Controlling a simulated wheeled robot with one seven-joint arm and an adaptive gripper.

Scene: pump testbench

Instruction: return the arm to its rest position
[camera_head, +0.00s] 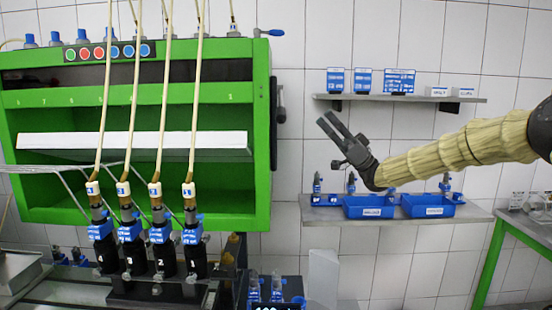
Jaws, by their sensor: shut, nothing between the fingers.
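My gripper (327,121) is in the middle of the view, at the end of my arm, which comes in from the right edge in a ribbed beige sleeve. Its dark fingers point up and to the left. They are shut with nothing between them. The gripper is in front of the tiled wall, between the upper shelf (464,99) and the lower shelf (478,214) as seen here. It looks apart from both shelves and from the green test bench (262,130) to its left.
Several pumps with blue fittings (160,234) stand at the front left, with hoses rising from them. Two blue trays (369,207) (428,206) sit on the lower shelf. Boxes (399,81) stand on the upper shelf. A green-framed table (520,232) is at the right edge.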

